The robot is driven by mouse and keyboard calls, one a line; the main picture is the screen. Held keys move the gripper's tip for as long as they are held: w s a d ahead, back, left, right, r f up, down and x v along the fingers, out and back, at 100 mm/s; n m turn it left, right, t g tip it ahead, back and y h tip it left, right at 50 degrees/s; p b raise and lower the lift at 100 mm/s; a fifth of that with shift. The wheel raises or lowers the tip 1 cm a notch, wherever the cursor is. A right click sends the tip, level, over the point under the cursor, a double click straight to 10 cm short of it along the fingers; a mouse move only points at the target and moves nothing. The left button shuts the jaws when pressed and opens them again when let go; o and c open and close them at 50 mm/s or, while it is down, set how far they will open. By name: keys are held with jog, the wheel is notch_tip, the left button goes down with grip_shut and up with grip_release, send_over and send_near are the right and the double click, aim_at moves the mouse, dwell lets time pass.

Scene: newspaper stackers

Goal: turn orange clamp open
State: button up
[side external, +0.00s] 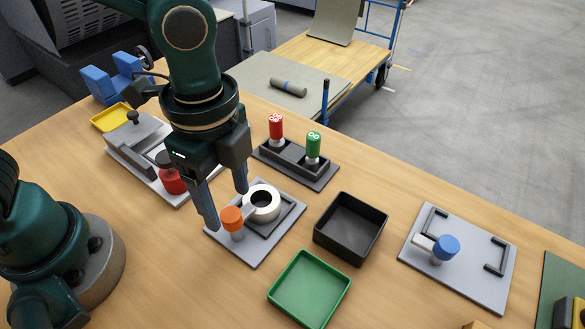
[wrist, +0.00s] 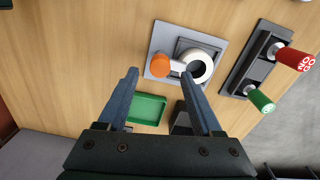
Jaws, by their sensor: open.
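The orange clamp (side external: 232,219) has a round orange knob on a post on a grey plate (side external: 254,255). Its short pale arm points at a white ring (side external: 263,203) with a dark centre, seated in a dark square frame. In the wrist view the arm runs from the orange knob (wrist: 159,63) to the edge of the ring (wrist: 197,67); whether it rests on the ring is unclear. My gripper (side external: 226,208) is open and empty, fingers pointing down close to the knob. In the wrist view the knob appears just beyond the gap between the fingertips (wrist: 159,74).
A black tray (side external: 350,228) and a green tray (side external: 309,289) stand right of the plate. A dark holder (side external: 294,164) with red and green gauges is behind. A blue-knobbed clamp (side external: 445,247) stands farther right, and a red-knobbed fixture (side external: 172,180) at left.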

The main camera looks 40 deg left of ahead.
aim_at(231, 215)
jog(key=shift+f, duration=1.6)
jog(key=shift+c, duration=0.4)
grip_shut()
